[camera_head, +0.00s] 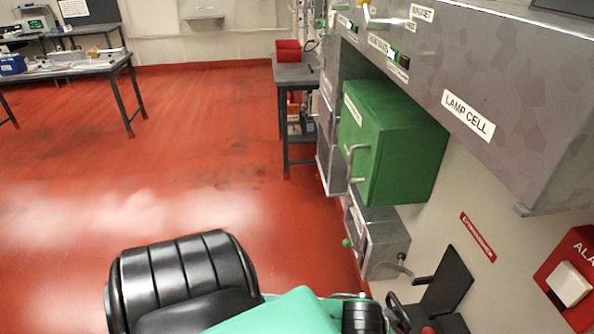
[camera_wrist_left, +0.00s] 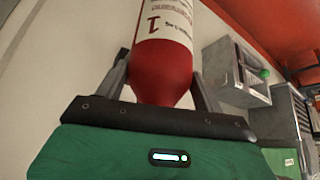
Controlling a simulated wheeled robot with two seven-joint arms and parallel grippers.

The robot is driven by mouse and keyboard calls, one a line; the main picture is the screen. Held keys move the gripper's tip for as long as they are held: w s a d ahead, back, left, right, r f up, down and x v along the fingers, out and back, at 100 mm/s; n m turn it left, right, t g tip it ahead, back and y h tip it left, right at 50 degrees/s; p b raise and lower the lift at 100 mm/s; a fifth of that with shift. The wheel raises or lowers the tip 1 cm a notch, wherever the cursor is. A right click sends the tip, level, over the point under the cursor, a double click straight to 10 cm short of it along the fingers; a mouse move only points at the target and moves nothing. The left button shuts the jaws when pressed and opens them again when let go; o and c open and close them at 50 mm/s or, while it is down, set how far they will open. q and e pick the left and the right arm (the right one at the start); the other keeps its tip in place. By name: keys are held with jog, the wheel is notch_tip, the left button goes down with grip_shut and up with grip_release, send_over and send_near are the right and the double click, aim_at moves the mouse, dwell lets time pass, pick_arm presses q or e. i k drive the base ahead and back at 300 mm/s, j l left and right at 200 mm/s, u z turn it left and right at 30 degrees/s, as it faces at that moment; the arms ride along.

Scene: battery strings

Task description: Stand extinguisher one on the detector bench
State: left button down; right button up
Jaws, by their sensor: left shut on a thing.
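Extinguisher one (camera_wrist_left: 165,70) is a red cylinder with a white label bearing a "1", upside down in the left wrist view. My left gripper (camera_wrist_left: 163,82) is shut on it, one dark finger on each side of the red body. The extinguisher's far end is cut off by the top of that view. In the head view my black and green left arm fills the bottom edge and mostly hides the grip. A black wall bracket (camera_head: 447,285) is beside the arm, below a red extinguisher sign (camera_head: 478,237). I cannot tell which bench is the detector bench. My right gripper is not in view.
A green cabinet (camera_head: 395,145) and a grey box (camera_head: 383,243) stick out from the right wall. A grey table (camera_head: 298,75) with a red bin (camera_head: 288,50) stands beyond them. A workbench (camera_head: 70,66) is at far left. The red floor (camera_head: 200,120) between is clear.

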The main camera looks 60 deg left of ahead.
aim_at(290, 72)
jog(key=i+j, duration=0.1)
jog(key=j, duration=1.85)
jog(key=i+j, duration=0.1)
jog(key=j, duration=0.4)
jog(key=i+j, duration=0.15)
jog(key=j, duration=0.3)
jog(key=i+j, duration=0.1)
jog(key=j, duration=0.4)
jog(key=i+j, duration=0.1)
jog(key=j, duration=0.4)
jog(key=i+j, duration=0.15)
jog(key=j, duration=0.3)
jog(key=i+j, duration=0.1)
jog(key=j, duration=0.4)
jog(key=i+j, duration=0.1)
jog(key=j, duration=0.4)
jog(key=i+j, duration=0.15)
jog(key=j, duration=0.3)
jog(key=i+j, duration=0.1)
jog(key=j, duration=1.15)
jog(key=i+j, duration=0.15)
jog(key=j, duration=1.1)
jog(key=i, duration=0.05)
